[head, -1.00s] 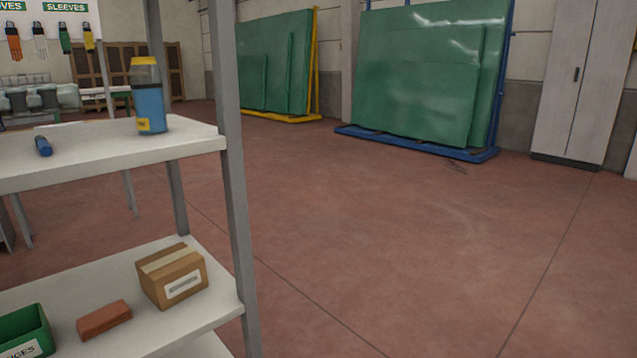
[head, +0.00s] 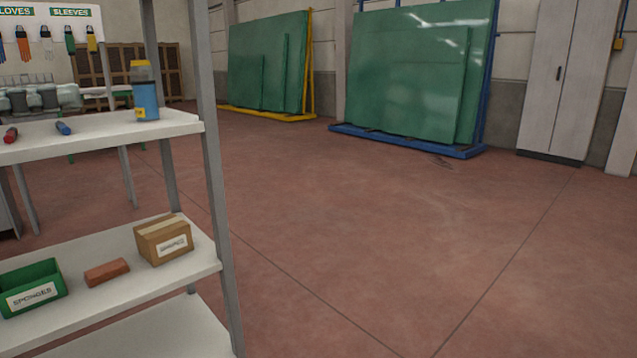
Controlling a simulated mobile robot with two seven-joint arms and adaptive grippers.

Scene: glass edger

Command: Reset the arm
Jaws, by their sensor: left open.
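Neither of my grippers nor either arm can be made out in the head view. A grey shelf unit (head: 215,185) stands at the left. On its upper board are a blue bottle (head: 146,102) with a dark yellow top, a small blue item (head: 64,128) and a small red item (head: 11,135). On the board below are a cardboard box (head: 163,240) with a white label, a red-brown brick (head: 107,272) and a green bin (head: 32,287) labelled SPONGES.
Green glass sheets stand on a yellow rack (head: 268,114) and a blue rack (head: 400,140) at the back. A pale cabinet (head: 565,80) stands at the right. A glove board (head: 48,45) hangs at the far left. The red floor (head: 400,230) is clear.

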